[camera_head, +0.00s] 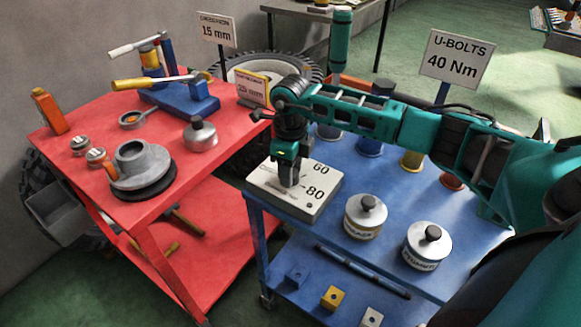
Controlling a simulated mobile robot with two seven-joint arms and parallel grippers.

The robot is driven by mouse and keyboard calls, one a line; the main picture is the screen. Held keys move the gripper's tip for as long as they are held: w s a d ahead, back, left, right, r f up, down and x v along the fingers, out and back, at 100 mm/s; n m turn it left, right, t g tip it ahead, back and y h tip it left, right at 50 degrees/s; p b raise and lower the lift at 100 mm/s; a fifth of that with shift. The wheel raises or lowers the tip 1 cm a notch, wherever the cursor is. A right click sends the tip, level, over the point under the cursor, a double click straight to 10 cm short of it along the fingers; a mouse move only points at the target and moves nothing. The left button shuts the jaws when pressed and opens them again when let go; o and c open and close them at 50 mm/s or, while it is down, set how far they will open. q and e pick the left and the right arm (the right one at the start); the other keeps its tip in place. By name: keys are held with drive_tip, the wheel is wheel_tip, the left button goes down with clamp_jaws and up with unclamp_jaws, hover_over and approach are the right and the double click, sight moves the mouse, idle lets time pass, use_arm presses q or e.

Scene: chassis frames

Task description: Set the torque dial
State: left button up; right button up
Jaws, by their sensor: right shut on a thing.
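A white torque dial box (318,196) sits at the near left corner of the blue cart. Its top shows the printed numbers 60 and 80. My right gripper (289,178) reaches down onto the box and is shut on the dial's knob, which the fingers mostly hide. I cannot read which number the pointer is at. A white sign (456,58) on a blue post reads "U-BOLTS 40 Nm". My left gripper is not in view.
The blue cart top (350,172) holds two lidded metal pots (365,218) and several cups behind my right arm. The red cart (85,190) at left carries a grey hub part (140,168), a blue vice (185,100) and signs. Small blocks lie on the lower blue shelf.

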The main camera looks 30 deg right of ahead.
drive_tip(key=m, duration=0.4)
drive_tip(key=shift+m+p, duration=0.4)
idle(0.4)
drive_tip(key=o, duration=1.1)
drive_tip(key=shift+c, duration=0.2)
wheel_tip(320, 180, up, 13)
